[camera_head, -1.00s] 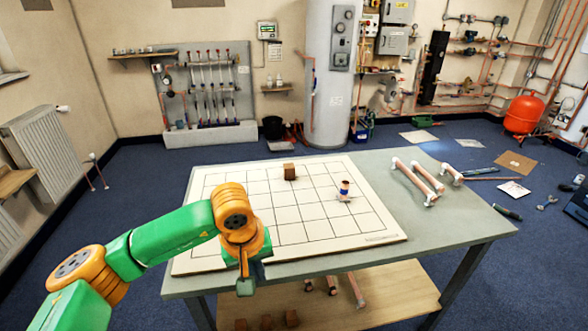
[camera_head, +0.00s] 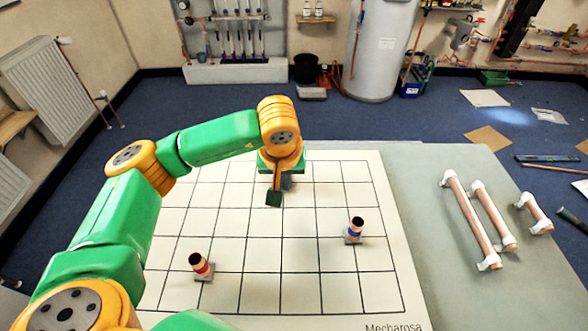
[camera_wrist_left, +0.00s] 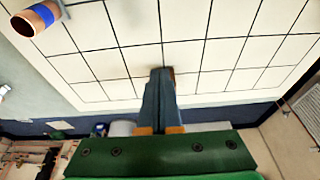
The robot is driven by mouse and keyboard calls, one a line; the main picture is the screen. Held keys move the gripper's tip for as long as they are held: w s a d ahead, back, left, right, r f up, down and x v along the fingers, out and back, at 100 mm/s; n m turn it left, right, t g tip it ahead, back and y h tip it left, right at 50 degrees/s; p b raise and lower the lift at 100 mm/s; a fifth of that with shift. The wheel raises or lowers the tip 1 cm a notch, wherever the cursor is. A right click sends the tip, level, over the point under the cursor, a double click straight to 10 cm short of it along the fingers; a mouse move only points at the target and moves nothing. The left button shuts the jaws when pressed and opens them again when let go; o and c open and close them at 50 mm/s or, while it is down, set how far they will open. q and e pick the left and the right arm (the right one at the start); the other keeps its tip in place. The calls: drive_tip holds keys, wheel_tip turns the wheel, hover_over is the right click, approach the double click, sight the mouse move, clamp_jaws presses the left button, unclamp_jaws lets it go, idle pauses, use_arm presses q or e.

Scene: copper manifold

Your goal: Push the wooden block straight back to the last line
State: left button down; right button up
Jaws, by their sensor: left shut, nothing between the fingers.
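The wooden block shows only as a small brown patch (camera_wrist_left: 171,73) at the fingertips in the left wrist view, mostly hidden behind them. In the head view my arm and gripper hide it. The white board (camera_head: 235,295) with its black grid lies on the table. My left gripper (camera_head: 274,197) is shut with nothing between its fingers, pointing down over the back part of the grid. It also shows in the wrist view (camera_wrist_left: 160,75). Whether it touches the block I cannot tell. My right gripper is not in view.
A copper piece with a blue band (camera_head: 355,230) stands on the board to the right of my gripper. One with a red band (camera_head: 201,267) stands at the front left. White-ended copper pipes (camera_head: 470,218) lie on the table's right side.

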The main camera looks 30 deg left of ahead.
use_arm(q)
drive_tip(key=shift+s+a+f+p, duration=0.15)
drive_tip(key=shift+s+f, duration=0.1)
drive_tip(key=shift+f, duration=0.35)
drive_tip(key=shift+s+a+f+p, duration=0.1)
drive_tip(key=shift+s+f+p, duration=0.1)
drive_tip(key=shift+f, duration=0.35)
drive_tip(key=x, duration=0.6)
drive_tip(key=shift+w+r, duration=0.1)
drive_tip(key=shift+w, duration=0.1)
drive_tip(key=w, duration=0.1)
drive_tip(key=w+a+p, duration=0.1)
drive_tip(key=w, duration=0.1)
drive_tip(key=shift+w+a+f, duration=0.25)
drive_tip(key=shift+w+a, duration=0.05)
drive_tip(key=shift+w+a+f, duration=0.1)
drive_tip(key=shift+w+f, duration=0.05)
drive_tip(key=shift+w, duration=0.1)
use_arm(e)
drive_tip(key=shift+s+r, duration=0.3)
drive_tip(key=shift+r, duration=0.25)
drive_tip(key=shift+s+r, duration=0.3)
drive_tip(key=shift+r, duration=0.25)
use_arm(q)
drive_tip(key=shift+s, duration=0.1)
